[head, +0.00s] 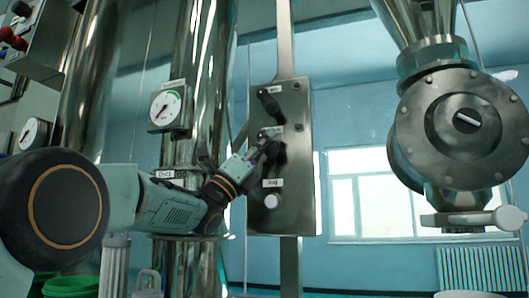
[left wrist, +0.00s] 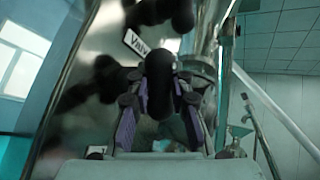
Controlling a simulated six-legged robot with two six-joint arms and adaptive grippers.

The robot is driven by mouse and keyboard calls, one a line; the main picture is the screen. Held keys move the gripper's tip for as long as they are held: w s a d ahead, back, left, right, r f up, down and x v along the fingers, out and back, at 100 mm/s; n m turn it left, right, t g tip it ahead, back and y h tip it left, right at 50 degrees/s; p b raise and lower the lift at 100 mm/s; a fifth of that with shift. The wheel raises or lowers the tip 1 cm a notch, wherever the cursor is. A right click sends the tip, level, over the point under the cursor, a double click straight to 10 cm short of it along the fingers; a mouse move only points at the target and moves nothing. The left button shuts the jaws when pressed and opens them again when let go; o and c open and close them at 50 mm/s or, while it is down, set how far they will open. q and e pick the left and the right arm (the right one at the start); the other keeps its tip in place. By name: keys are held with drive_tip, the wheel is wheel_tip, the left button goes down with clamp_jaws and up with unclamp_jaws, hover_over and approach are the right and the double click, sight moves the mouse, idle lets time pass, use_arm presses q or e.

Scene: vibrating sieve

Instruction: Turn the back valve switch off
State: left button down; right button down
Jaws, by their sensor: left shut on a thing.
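A metal switch panel (head: 298,165) stands in the middle of the head view. An upper black switch (head: 267,102) is on it, with a white label above. My left gripper (head: 268,150) is at the lower black switch, mostly covering it in the head view. In the left wrist view, the purple-padded fingers of my left gripper (left wrist: 160,118) are on both sides of this black switch handle (left wrist: 160,88) and shut on it. A tilted label (left wrist: 135,43) starting with "Valv" is beside it. I cannot tell which switch is the back one. My right gripper is not in view.
A white round button (head: 271,201) is low on the panel. A dial gauge (head: 168,107) is on the shiny pipes to the left. A large bolted metal housing (head: 465,125) hangs at the right. Green containers (head: 72,286) are at the lower left.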

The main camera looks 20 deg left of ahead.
use_arm(q)
drive_tip(key=shift+s+r+t, duration=0.1)
drive_tip(key=shift+r+t, duration=0.2)
drive_tip(key=c, duration=1.7)
unclamp_jaws()
drive_tip(key=o, duration=0.5)
drive_tip(key=shift+f+n, duration=0.15)
drive_tip(key=shift+n, duration=0.15)
drive_tip(key=shift+f, duration=0.1)
drive_tip(key=shift+a+f, duration=0.1)
drive_tip(key=shift+f, duration=0.1)
drive_tip(key=v, duration=1.1)
drive_tip(key=shift+s+a+f, duration=0.1)
drive_tip(key=shift+s+a, duration=0.1)
drive_tip(key=shift+s, duration=0.05)
